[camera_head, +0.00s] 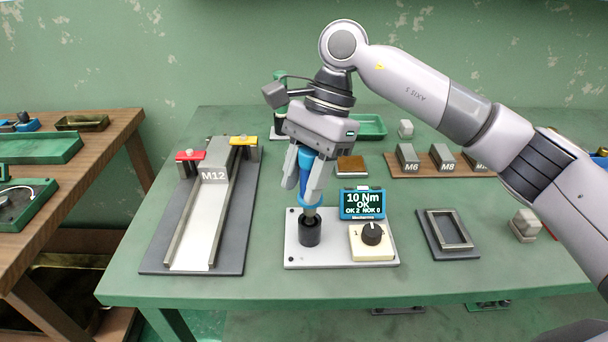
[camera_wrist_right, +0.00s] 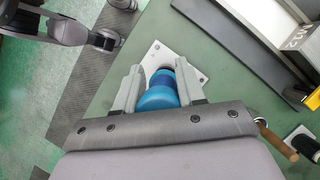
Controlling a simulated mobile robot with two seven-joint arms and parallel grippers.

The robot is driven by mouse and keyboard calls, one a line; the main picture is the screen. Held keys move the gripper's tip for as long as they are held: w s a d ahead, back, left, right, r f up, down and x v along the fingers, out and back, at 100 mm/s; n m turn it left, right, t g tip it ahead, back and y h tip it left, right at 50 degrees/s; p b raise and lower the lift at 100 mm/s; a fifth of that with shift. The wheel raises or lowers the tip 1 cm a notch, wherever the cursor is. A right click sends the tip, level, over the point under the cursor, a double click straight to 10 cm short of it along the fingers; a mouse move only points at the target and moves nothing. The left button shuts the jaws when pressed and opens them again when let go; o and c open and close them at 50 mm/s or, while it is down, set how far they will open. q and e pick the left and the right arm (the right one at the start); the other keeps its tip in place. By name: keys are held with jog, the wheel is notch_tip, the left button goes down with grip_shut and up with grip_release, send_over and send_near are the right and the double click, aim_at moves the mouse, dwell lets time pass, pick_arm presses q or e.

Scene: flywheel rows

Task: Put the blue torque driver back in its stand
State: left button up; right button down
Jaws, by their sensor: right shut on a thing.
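The blue torque driver (camera_head: 305,180) is in my right gripper (camera_head: 308,185), upright with a slight tilt. Its fingers are shut around the driver's body, and its blue top also shows between them in the right wrist view (camera_wrist_right: 160,95). The driver's lower tip is at the mouth of a black cup (camera_head: 310,232) on a white plate (camera_head: 340,257); I cannot tell how far inside it is. A green upright piece (camera_head: 280,77) stands behind my wrist, mostly hidden; I cannot tell whether it is the stand. My left gripper is not in the head view.
A display (camera_head: 362,204) reading "10 Nm OK" and a black knob (camera_head: 372,233) stand right of the cup. An M12 rail fixture (camera_head: 252,215) lies left. A framed tray (camera_head: 448,236) and labelled blocks (camera_head: 442,157) are at right. The front table edge is clear.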

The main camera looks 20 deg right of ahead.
jog(key=shift+f+b, duration=0.6)
jog(key=shift+f, duration=0.25)
jog(key=c, duration=0.6)
grip_release()
jog(key=v, duration=0.7)
jog(key=shift+r, duration=0.1)
